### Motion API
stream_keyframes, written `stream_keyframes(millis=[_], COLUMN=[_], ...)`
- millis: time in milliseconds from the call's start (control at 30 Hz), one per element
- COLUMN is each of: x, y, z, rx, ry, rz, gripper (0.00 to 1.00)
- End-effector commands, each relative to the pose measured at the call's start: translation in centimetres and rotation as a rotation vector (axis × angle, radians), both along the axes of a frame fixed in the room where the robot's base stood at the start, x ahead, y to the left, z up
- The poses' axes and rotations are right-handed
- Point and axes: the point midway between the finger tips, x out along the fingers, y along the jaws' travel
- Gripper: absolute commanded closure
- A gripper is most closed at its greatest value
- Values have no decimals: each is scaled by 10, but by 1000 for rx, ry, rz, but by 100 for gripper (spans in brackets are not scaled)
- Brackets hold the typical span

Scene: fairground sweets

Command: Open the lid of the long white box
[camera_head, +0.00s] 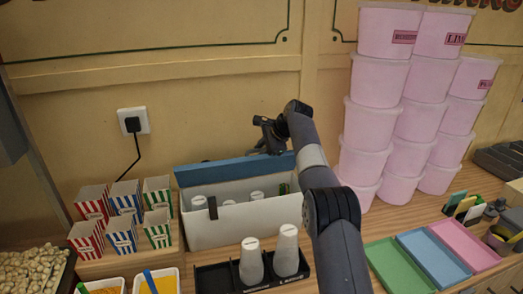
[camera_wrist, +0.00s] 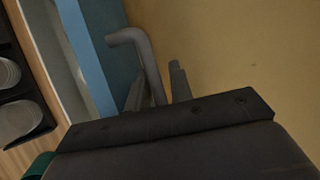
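The long white box (camera_head: 232,226) stands on the counter below the back wall. Its blue lid (camera_head: 228,170) is raised along the back edge, and white-topped items show inside. My gripper (camera_head: 268,140) is at the lid's upper edge, right of its middle. In the wrist view the blue lid (camera_wrist: 97,50) is at left. A grey bent bar, which looks like the lid's handle (camera_wrist: 143,52), stands out from it. My gripper (camera_wrist: 157,82) appears open, with one finger on each side of the bar and a gap at right. Any contact is unclear.
Stacked pink tubs (camera_head: 371,128) stand close to the right of my arm. Striped cartons (camera_head: 125,199) stand left of the box. Coloured trays (camera_head: 433,258) lie at right. The wall is close behind the lid.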

Motion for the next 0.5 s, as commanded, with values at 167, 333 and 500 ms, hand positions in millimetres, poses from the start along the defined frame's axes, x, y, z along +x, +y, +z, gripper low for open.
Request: stream_keyframes(millis=[167, 333, 500], x=[-2, -12, -26], y=[-4, -18, -36], z=[5, 27, 55], rx=[0, 0, 1], ry=[-1, -4, -3], rz=[-1, -2, -2], gripper=[79, 79, 79])
